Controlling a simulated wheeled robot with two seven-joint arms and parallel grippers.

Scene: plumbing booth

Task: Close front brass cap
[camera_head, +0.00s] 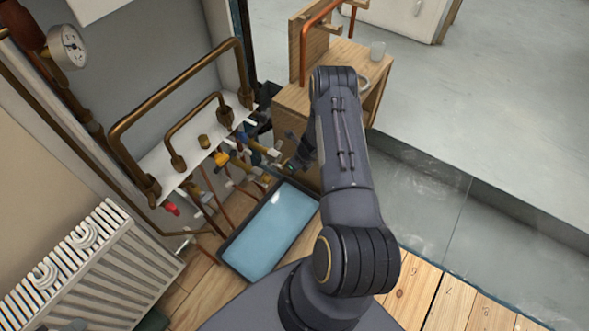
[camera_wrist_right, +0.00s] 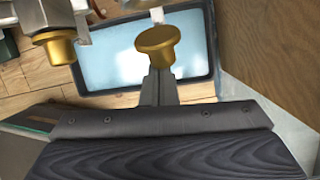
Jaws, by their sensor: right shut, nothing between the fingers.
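In the right wrist view a brass cap (camera_wrist_right: 158,40) with a round, flared end sits directly in front of my right gripper (camera_wrist_right: 157,78). The gripper's fingers are together and empty, and their tips are just below or behind the cap; I cannot tell whether they touch it. A second brass cap (camera_wrist_right: 57,47) is on a grey metal fitting to the left. In the head view my right gripper (camera_head: 298,152) reaches in beside the valve cluster, partly hidden by its own arm. A yellowish brass fitting (camera_head: 221,158) shows in that cluster. My left gripper is not in view.
A dark-rimmed tray (camera_head: 229,257) with a light blue inside lies on the floor below the valves. A radiator (camera_head: 85,262) stands at left, a wooden bench (camera_head: 293,98) behind my arm.

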